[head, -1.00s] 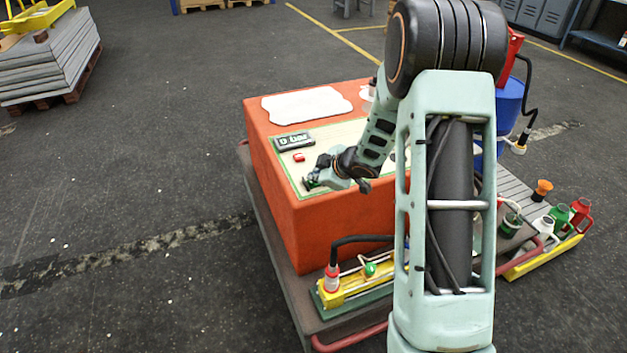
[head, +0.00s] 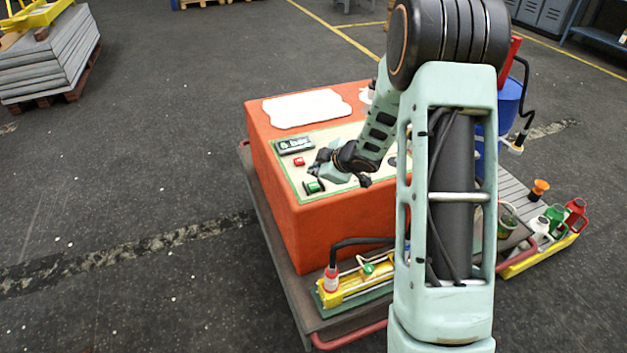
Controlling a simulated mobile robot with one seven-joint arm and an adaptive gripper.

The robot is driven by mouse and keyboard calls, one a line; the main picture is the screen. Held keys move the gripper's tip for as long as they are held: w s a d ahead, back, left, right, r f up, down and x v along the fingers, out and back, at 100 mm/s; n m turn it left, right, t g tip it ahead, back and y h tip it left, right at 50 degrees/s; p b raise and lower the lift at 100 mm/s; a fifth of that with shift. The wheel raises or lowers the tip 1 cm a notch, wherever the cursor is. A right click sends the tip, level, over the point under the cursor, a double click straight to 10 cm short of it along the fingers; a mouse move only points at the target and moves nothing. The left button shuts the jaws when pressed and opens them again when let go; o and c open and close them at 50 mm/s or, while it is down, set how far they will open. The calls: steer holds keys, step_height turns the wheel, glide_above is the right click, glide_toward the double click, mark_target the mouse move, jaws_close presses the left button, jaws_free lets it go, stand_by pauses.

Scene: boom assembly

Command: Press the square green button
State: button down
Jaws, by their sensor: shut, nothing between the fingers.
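The square green button (head: 313,187) sits on the cream panel near the front left edge of the orange box (head: 285,215). It shows uncovered in the head view. My gripper (head: 316,168) is shut and empty, just behind and above the green button. A gap seems to show between them, but I cannot tell the exact height. A red button (head: 299,161) lies further back on the panel, next to a small dark display (head: 294,144). My arm hides the right part of the panel.
The box stands on a brown cart (head: 270,222) with a red rail. A yellow pump (head: 345,287) with a black hose lies in front of the box. A blue drum (head: 509,100) and several coloured cans stand at the right.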

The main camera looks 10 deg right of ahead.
step_height(320, 180, up, 3)
steer(key=shift+f+p, duration=0.15)
steer(key=shift+p, duration=0.8)
steer(key=shift+f, duration=0.1)
